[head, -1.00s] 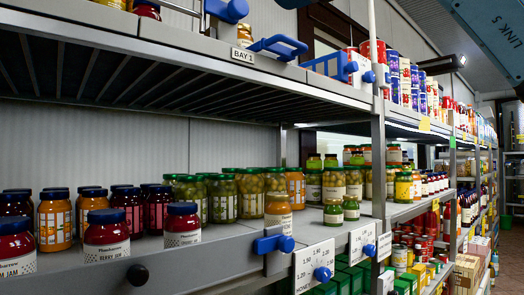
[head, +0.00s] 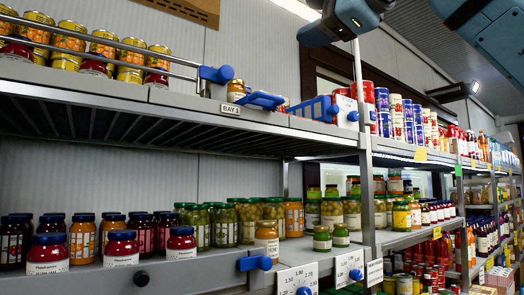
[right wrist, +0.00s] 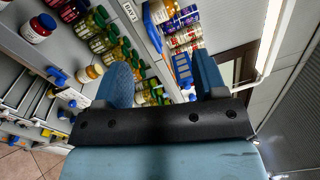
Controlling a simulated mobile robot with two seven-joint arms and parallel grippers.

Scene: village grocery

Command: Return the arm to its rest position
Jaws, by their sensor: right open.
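My right arm comes in at the top right of the head view, and its blue and dark gripper (head: 342,24) hangs at the top edge, partly cut off. In the right wrist view the two blue fingers of the right gripper (right wrist: 162,78) stand apart with nothing between them. The gripper is above the level of the upper shelf and touches no goods that I can see. My left gripper is not in view.
The upper shelf (head: 190,108) bears tins at left and right. The lower shelf (head: 180,278) holds rows of jars (head: 226,225). Blue brackets (head: 258,99) and a rail jut out along the upper shelf. A lamp (head: 452,91) hangs at the right.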

